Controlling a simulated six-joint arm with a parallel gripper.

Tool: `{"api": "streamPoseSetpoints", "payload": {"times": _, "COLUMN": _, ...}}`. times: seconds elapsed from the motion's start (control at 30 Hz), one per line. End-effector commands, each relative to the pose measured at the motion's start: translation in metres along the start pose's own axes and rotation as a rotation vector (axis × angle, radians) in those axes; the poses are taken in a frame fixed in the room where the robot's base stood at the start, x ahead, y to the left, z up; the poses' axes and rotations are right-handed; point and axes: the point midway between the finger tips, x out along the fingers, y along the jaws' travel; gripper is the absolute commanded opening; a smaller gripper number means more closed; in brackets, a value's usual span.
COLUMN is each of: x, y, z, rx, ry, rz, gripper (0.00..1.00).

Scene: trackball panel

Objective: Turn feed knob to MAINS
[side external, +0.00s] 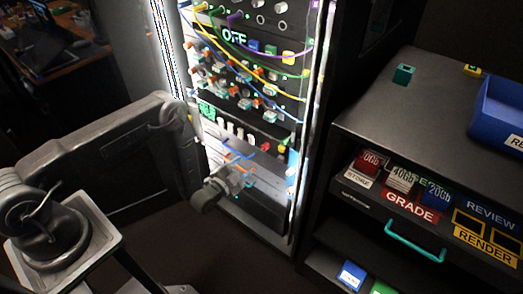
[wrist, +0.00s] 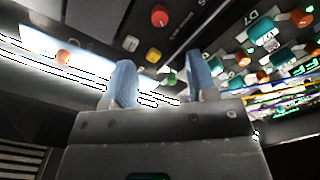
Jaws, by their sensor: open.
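My gripper (side external: 238,168) is at the lower part of the lit rack panel in the side external view. In the wrist view, its two blue fingers (wrist: 160,80) stand apart with nothing visibly held between them. A red round knob (wrist: 159,15) shows above the fingers, with a small yellow piece (wrist: 153,55) below it. A small green piece (wrist: 171,79) shows between the fingers. An orange knob (wrist: 63,58) sits on a bright strip at the left. I cannot tell which is the feed knob, and no MAINS label is readable.
Coloured cables (side external: 240,62) hang across the upper rack. Several teal and orange connectors (wrist: 272,60) crowd the right of the wrist view. A dark cabinet (side external: 400,115) stands right of the rack, with a blue bin (side external: 500,105) on top and a teal drawer handle (side external: 415,243).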

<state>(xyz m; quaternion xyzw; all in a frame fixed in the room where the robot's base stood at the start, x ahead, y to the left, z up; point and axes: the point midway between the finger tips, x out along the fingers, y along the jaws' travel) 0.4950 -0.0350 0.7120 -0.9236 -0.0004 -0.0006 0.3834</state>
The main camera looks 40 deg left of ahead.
Motion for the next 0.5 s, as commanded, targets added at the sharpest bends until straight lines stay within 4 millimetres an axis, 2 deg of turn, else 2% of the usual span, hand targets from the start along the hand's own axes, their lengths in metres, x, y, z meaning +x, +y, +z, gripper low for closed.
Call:
{"api": "streamPoseSetpoints", "payload": {"times": 0.3, "x": 0.067, "y": 0.000, "z": -0.001, "rx": -0.001, "ry": 0.002, "rz": -0.002, "gripper": 0.52}}
{"api": "streamPoseSetpoints", "payload": {"times": 0.5, "x": 0.095, "y": 0.000, "z": 0.000, "rx": -0.001, "ry": 0.001, "rz": 0.000, "gripper": 0.52}}
